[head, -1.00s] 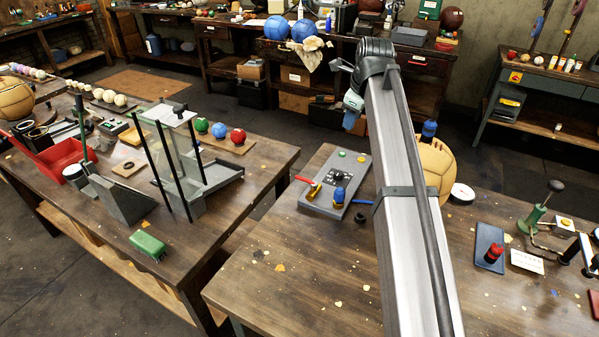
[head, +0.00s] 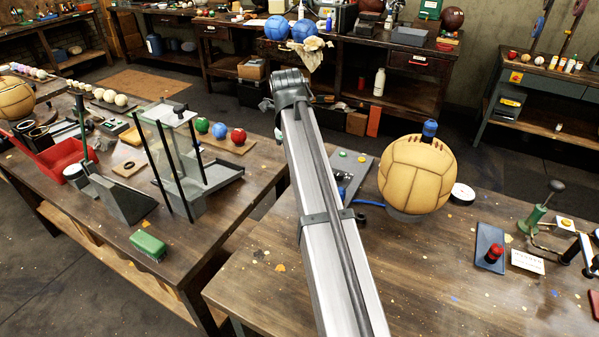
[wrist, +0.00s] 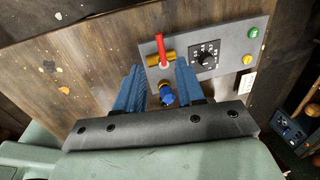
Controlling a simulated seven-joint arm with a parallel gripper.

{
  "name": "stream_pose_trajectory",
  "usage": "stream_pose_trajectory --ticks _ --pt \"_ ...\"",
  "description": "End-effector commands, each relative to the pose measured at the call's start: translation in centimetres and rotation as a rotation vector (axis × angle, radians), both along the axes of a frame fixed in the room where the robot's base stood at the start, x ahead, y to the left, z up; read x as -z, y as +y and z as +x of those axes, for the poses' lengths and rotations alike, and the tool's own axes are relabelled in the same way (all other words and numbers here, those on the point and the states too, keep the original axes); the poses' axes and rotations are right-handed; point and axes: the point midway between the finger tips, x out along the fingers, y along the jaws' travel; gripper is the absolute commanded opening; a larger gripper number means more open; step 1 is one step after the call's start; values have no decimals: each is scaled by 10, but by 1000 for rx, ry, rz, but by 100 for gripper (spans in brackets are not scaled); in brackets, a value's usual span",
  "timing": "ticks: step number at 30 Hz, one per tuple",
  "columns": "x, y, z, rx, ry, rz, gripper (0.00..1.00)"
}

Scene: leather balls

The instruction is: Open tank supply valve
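A grey control panel (wrist: 219,52) lies on the wooden bench in the wrist view; its right part shows in the head view (head: 360,170). A red lever (wrist: 160,45) sits on a brass valve body (wrist: 153,59) and points crosswise to it. A brass valve with a blue knob (wrist: 167,98) is nearer to me. My gripper (wrist: 159,68) is open, its two blue fingers on either side of the knob in the picture, with the lever base beyond them; contact cannot be told. In the head view my arm hides the lever and most of my gripper.
The panel also carries a black dial (wrist: 206,58), a green button (wrist: 253,32) and a yellow button (wrist: 247,59). A tan leather ball (head: 416,175) stands right of the panel. The bench front is clear.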

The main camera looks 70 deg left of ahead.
Motion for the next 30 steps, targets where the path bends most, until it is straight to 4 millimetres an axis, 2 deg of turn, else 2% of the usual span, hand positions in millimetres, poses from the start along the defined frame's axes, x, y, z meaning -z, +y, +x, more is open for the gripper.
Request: stream_pose_trajectory --ticks 1,6,13,21,30 --pt "11 1 1 0 0 -1 38" --pt "40 5 5 -1 1 -1 38" --pt "70 10 10 -1 0 0 38" --pt "84 12 12 -1 1 2 38" --pt "85 12 12 -1 0 1 36"
